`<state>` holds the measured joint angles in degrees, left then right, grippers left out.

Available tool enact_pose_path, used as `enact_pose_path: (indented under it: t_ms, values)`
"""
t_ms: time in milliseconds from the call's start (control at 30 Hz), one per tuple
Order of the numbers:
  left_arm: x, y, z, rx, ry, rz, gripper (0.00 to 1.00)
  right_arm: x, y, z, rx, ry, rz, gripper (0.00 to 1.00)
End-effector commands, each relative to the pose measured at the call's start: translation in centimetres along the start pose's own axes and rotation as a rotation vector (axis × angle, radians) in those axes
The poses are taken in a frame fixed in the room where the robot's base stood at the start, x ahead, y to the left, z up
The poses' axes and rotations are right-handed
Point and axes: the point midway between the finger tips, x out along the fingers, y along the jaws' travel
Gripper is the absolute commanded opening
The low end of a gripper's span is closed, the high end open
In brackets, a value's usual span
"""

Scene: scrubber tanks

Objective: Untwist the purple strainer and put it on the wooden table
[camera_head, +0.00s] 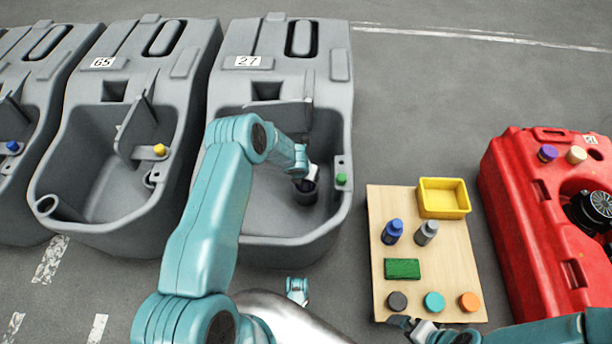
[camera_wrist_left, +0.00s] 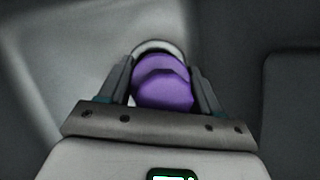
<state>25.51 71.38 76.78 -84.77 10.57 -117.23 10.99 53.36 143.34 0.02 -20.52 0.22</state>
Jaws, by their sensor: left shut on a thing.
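The purple strainer (camera_wrist_left: 163,84) shows in the left wrist view, between the two fingers of my left gripper (camera_wrist_left: 163,90), which is shut on it. A pale ring shows around its far end. In the head view my left gripper (camera_head: 306,184) reaches down into the grey tank marked 27 (camera_head: 232,125), and the strainer is mostly hidden there in shadow. The wooden table (camera_head: 450,262) stands to the right of this tank. My right gripper (camera_head: 420,330) is at the table's front edge, and its fingers are not clear.
On the table are a yellow tray (camera_head: 444,212), a blue bottle (camera_head: 392,231), a grey bottle (camera_head: 426,232), a green sponge (camera_head: 402,269) and several round caps along the front. A red tank (camera_head: 520,225) stands at the right. The tank's wall and green knob (camera_head: 341,179) are close to my left gripper.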

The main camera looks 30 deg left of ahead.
Motion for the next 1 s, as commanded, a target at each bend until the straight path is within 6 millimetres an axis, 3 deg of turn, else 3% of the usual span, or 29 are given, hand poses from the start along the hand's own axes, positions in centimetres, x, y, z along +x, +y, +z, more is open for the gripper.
enact_pose_path:
  t_ms: [1000]
  values:
    - [-1.2, 0.0, 0.5, 0.0, 0.0, 0.0, 0.27, -0.8, -0.3, 0.0, 0.0, 0.0, 0.0, 1.0]
